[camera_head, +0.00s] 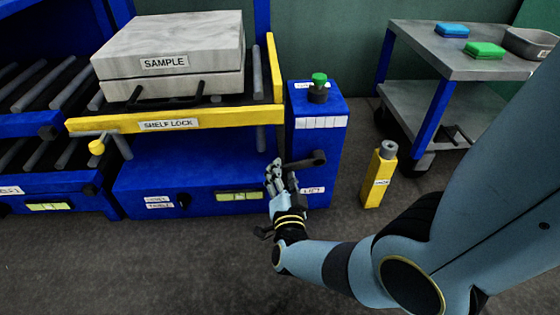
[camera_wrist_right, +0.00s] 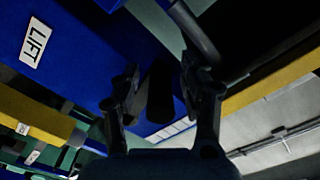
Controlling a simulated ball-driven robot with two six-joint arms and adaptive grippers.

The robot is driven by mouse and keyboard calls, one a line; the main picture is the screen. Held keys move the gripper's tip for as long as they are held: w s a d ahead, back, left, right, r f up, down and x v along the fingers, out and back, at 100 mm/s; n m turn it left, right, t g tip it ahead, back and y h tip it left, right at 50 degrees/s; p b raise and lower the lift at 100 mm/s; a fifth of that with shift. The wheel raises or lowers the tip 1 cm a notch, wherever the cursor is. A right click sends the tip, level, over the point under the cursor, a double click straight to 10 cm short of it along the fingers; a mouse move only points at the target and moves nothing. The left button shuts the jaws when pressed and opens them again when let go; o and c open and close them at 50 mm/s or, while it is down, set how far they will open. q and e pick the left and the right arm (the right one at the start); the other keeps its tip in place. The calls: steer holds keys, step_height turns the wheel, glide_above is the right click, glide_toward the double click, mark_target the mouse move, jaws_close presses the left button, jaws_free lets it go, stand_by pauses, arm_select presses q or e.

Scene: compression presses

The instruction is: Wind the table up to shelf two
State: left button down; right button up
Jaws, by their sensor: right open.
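The lift table is a blue press frame with a yellow front bar (camera_head: 150,123) labelled SHELF LOCK. A grey marbled SAMPLE block (camera_head: 190,35) with a black handle rests on its rollers. A dark crank handle (camera_head: 318,157) sticks out from the blue post, above the LIFT label (camera_head: 313,190). That label also shows in the right wrist view (camera_wrist_right: 37,43). My right gripper (camera_head: 274,172) is open beside the crank; in the wrist view a dark cylindrical grip (camera_wrist_right: 160,92) appears between its parted fingers (camera_wrist_right: 158,88). Contact cannot be told. My left gripper is not in view.
A green button (camera_head: 319,79) tops the blue post. A grey cart (camera_head: 410,45) behind carries a blue block, a green block and a grey tray. Roller racks (camera_head: 30,85) stand at left. The front floor is clear.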

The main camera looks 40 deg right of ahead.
steer(key=shift+w+d, duration=0.25)
steer(key=shift+w, duration=0.1)
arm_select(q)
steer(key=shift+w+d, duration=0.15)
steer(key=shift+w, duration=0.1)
arm_select(e)
steer(key=c, duration=0.9)
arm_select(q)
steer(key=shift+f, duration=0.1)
arm_select(e)
steer(key=shift+w+r, duration=0.1)
jaws_close()
